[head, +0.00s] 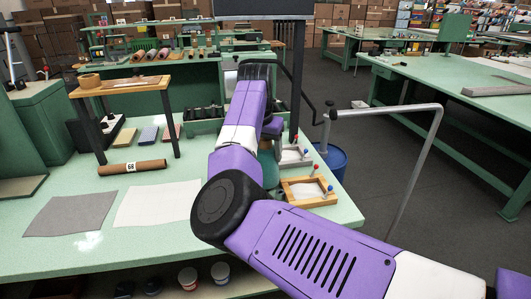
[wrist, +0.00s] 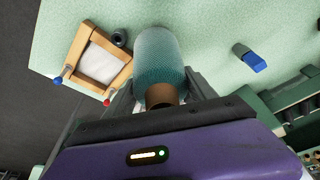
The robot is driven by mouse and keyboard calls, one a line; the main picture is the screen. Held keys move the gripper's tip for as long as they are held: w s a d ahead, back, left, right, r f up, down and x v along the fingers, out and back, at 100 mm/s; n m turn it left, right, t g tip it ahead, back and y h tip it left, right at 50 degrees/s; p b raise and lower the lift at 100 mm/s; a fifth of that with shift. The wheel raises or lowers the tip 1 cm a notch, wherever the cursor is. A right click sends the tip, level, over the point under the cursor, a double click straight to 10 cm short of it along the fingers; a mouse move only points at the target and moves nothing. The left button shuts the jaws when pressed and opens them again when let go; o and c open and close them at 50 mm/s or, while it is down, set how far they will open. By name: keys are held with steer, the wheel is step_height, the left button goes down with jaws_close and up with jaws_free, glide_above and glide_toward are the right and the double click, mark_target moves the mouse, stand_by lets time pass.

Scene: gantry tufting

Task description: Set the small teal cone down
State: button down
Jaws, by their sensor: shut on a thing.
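The small teal cone (wrist: 158,55) is in the wrist view, with a textured teal body and a brown core end (wrist: 160,95) towards me. My gripper (wrist: 160,88) is shut on it, with one dark finger on each side. Pale green tabletop shows around the cone; I cannot tell whether the cone touches it. In the head view a bit of the teal cone (head: 271,172) shows beside my arm, which hides the rest of it and my fingers.
A wooden frame (head: 308,190) with red and blue pins is close to the cone; it also shows in the wrist view (wrist: 82,53). A dark ring (wrist: 119,38) and a blue-grey block (wrist: 250,57) lie nearby. Grey (head: 68,215) and white sheets (head: 150,203) lie left.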

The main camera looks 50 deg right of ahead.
steer(key=shift+f, duration=0.3)
steer(key=shift+c, duration=1.4)
jaws_free()
steer(key=shift+f, duration=0.1)
